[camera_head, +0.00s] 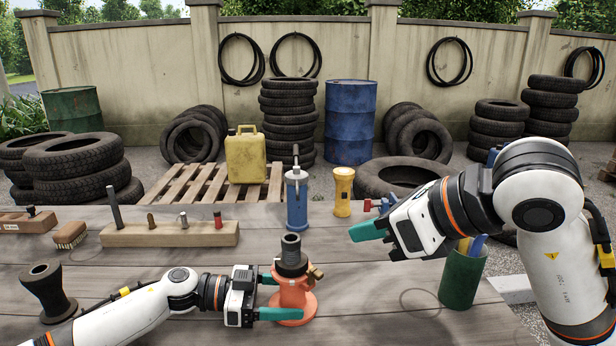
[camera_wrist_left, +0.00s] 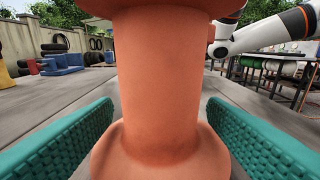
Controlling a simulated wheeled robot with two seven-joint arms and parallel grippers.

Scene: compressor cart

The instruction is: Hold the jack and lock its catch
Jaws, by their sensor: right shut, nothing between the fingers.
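The orange jack (camera_head: 290,298) stands upright on the table at front centre, with a dark ribbed top and a brass-coloured side piece (camera_head: 316,273) on its right. I cannot tell whether that piece is the catch. My left gripper (camera_head: 275,297) is open low at the jack, one finger on each side. In the left wrist view the orange column (camera_wrist_left: 160,85) stands between the teal fingers; whether they touch it is unclear. My right gripper (camera_head: 367,231) is shut and empty, raised to the right of the jack, apart from it.
A blue lever tool (camera_head: 297,200) and a yellow flashlight-like object (camera_head: 343,192) stand behind the jack. A green cup (camera_head: 462,280) with blue items is at right. A wooden block (camera_head: 170,234) with pegs, a brush (camera_head: 70,235) and a black flared piece (camera_head: 48,292) are at left.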

